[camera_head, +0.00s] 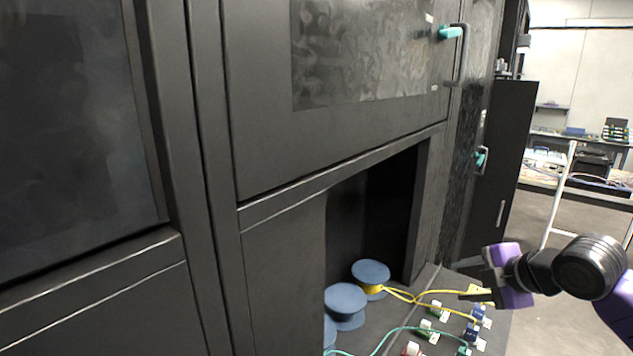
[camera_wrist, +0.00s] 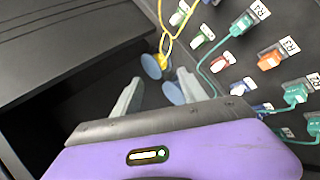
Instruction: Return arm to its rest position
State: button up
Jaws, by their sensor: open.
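My gripper (camera_head: 476,296) is at the right of the head view, at the end of my purple and black arm, above the work shelf with cables and connectors. In the wrist view my gripper (camera_wrist: 150,95) has two pale fingers spread apart with a gap between them. Nothing is held between the fingers. Blue spools (camera_head: 346,304) stand beyond the fingers. The fingertips are small in the head view and partly overlap a yellow connector there.
The dark cabinet (camera_head: 280,150) fills the left and middle. Yellow and green cables run from the spools to several connectors (camera_head: 430,327) on the shelf. Labelled green and orange connectors (camera_wrist: 269,61) show in the wrist view. Open floor (camera_head: 545,330) lies to the right, with a white frame (camera_head: 558,195) behind.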

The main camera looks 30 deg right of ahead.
jog(key=w+a+r+m+t, duration=0.5)
jog(key=w+a+r+t, duration=0.25)
jog(key=r, duration=0.35)
jog(key=s+a+r+m+t+h, duration=0.2)
jog(key=a+r+m+t+h, duration=0.3)
jog(key=m, duration=0.4)
jog(key=s+a+f+g+y, duration=0.2)
jog(key=s+a+f, duration=0.5)
jog(key=s+f, duration=0.2)
jog(key=s+a+f+g+y, duration=0.2)
jog(key=s+a+f, duration=0.6)
jog(key=s, duration=0.6)
jog(key=s+a+f+g+y, duration=0.2)
jog(key=s+a+f, duration=0.5)
jog(key=s, duration=0.5)
notch_tip(320, 180, down, 3)
jog(key=shift+a+r+g, duration=0.15)
jog(key=shift+a+g, duration=0.1)
jog(key=shift+g, duration=0.5)
jog(key=shift+s, duration=0.1)
